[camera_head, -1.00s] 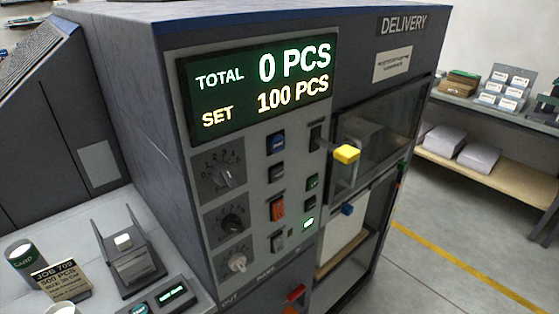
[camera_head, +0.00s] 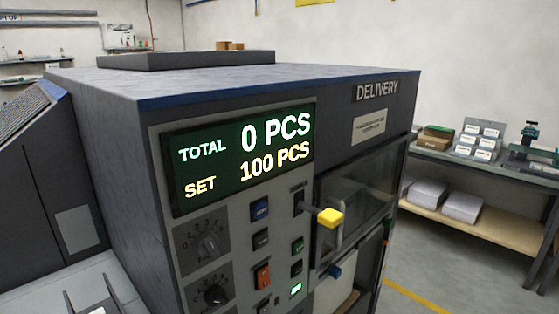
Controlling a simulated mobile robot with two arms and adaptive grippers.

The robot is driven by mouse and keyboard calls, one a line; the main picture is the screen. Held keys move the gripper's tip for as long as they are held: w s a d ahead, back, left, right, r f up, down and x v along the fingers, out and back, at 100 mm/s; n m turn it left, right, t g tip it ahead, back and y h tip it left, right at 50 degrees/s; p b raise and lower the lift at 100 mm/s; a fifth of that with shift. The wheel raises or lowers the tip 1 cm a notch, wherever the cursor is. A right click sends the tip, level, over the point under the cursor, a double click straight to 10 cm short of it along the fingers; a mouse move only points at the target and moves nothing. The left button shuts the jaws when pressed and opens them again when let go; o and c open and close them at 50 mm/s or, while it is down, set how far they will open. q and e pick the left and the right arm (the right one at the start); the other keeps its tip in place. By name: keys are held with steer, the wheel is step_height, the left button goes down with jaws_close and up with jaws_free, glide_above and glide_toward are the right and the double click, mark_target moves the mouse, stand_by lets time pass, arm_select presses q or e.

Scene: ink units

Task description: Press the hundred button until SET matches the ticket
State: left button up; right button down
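The display (camera_head: 240,155) on the machine's front panel reads TOTAL 0 PCS and SET 100 PCS. Two dials (camera_head: 208,246) sit at the left of the panel. The job ticket is out of the frame now. Neither of my grippers is in view.
A yellow-knobbed lever (camera_head: 330,217) sticks out from the machine beside the dark delivery window (camera_head: 362,205). A shelf bench (camera_head: 480,165) with boxes and paper stacks stands at the right. Open floor with a yellow line (camera_head: 415,298) lies between.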

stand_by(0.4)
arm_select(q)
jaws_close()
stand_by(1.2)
